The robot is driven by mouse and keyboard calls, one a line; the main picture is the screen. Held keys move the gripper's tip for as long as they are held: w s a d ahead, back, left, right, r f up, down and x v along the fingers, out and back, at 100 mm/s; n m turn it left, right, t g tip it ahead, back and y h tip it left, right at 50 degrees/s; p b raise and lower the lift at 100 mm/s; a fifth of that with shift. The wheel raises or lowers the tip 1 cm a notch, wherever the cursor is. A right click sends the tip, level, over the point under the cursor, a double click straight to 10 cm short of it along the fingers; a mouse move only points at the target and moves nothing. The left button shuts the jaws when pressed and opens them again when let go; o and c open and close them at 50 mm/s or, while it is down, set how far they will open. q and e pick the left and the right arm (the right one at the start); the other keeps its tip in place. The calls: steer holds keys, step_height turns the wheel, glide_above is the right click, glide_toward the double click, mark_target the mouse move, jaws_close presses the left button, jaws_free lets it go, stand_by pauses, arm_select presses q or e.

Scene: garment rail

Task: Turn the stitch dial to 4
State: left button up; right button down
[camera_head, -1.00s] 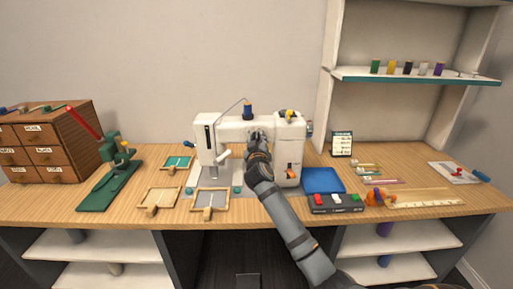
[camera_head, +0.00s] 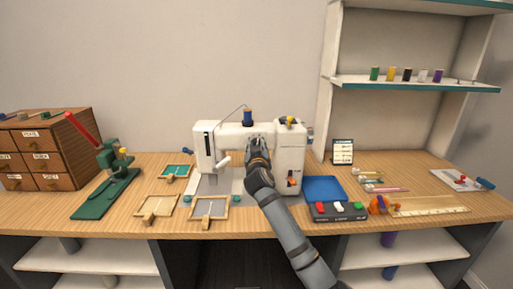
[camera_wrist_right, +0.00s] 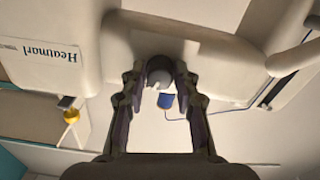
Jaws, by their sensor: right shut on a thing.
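The white sewing machine (camera_head: 290,155) stands at the middle of the table's back. My right gripper (camera_head: 258,142) is at the front of its upper arm. In the right wrist view a round grey dial (camera_wrist_right: 159,72) sits between the fingertips of my right gripper (camera_wrist_right: 160,76), which is shut on it. The fingers hide the dial's sides, and I cannot read any number or pointer on it. My left gripper is not in view.
A blue thread spool (camera_head: 248,117) stands on the machine's top. A blue tray (camera_head: 323,188) and a button box (camera_head: 338,210) lie to the right. Wooden frames (camera_head: 208,208) and a green press (camera_head: 108,190) are to the left.

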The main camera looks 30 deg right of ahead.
steer(key=c, duration=1)
jaws_free()
steer(key=v, duration=1.2)
steer(key=shift+s+f, duration=0.1)
steer(key=shift+f, duration=0.05)
